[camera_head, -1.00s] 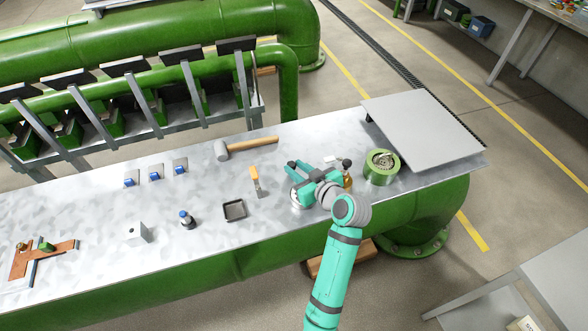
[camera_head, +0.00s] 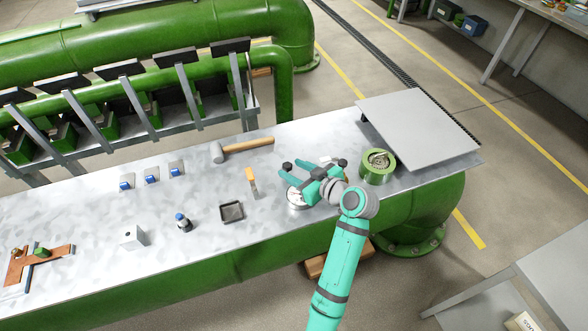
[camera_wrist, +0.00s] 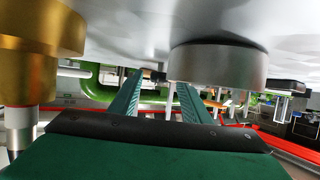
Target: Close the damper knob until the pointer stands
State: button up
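A round silver dial (camera_head: 296,198) with a pale face stands on the metal bench, partly covered by my gripper (camera_head: 287,178). I cannot tell for sure that it is the damper knob, nor read a pointer. My gripper reaches left over the dial's far side, its two teal fingers apart and nothing visible between them. In the wrist view the fingers of my gripper (camera_wrist: 158,92) are spread, and a silver cylinder (camera_wrist: 218,66), likely the dial's body, sits just beyond the right finger. A brass part (camera_wrist: 38,45) is close on the left.
A green ring fitting (camera_head: 379,166) and a raised grey plate (camera_head: 420,125) are to the right. A hammer (camera_head: 245,150), an orange-handled tool (camera_head: 252,182), a dark tray (camera_head: 231,212) and a blue-topped part (camera_head: 183,222) lie left. Bare bench (camera_head: 90,210) lies further left.

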jog(key=shift+r, duration=0.1)
jog(key=shift+s+d+r, duration=0.1)
jog(key=v, duration=1)
jog(key=shift+s+d, duration=0.15)
jog(key=shift+s, duration=0.15)
jog(key=shift+w, duration=0.15)
